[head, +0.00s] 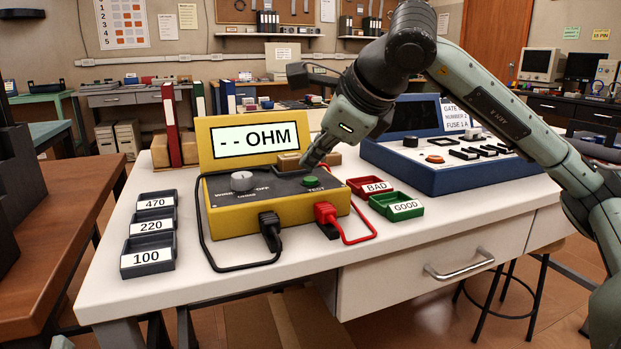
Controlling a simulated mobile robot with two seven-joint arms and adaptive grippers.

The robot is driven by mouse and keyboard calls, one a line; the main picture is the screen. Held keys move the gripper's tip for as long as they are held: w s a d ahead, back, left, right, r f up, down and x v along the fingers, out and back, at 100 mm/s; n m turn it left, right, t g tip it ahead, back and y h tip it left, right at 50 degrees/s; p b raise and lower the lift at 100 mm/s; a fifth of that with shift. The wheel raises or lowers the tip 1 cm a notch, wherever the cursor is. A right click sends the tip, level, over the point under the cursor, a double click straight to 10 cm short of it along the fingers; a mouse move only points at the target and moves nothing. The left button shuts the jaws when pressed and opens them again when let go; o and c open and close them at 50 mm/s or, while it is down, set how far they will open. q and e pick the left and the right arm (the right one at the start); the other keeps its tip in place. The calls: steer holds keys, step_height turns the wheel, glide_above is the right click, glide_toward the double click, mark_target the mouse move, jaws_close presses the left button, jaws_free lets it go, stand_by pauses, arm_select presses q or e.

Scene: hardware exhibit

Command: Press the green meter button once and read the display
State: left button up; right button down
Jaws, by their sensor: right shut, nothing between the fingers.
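A yellow meter (228,222) with a dark top panel stands on the white table. Its raised display (254,139) reads "-- OHM". The green button (312,181) sits at the right of the panel, by the "TEST" label, left of a red plug. My right gripper (313,161) is shut and empty, pointing down just behind and above the green button. I cannot tell whether its fingertips touch the panel; they look apart from the button. My left gripper is not in view.
Trays labelled 470, 220 and 100 (147,262) stand at the left. A red BAD tray (370,187) and a green GOOD tray (397,206) stand right of the meter. A blue console (465,178) is behind them. Black and red leads (205,235) loop over the table.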

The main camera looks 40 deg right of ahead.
mark_target(313, 180)
stand_by(0.5)
steer(key=shift+f+b, duration=0.4)
steer(key=shift+f+b, duration=0.55)
stand_by(0.5)
stand_by(0.4)
steer(key=shift+r+p, duration=0.8)
steer(key=shift+r, duration=0.15)
steer(key=shift+r, duration=0.1)
step_height(313, 180, up, 5)
steer(key=p, duration=0.4)
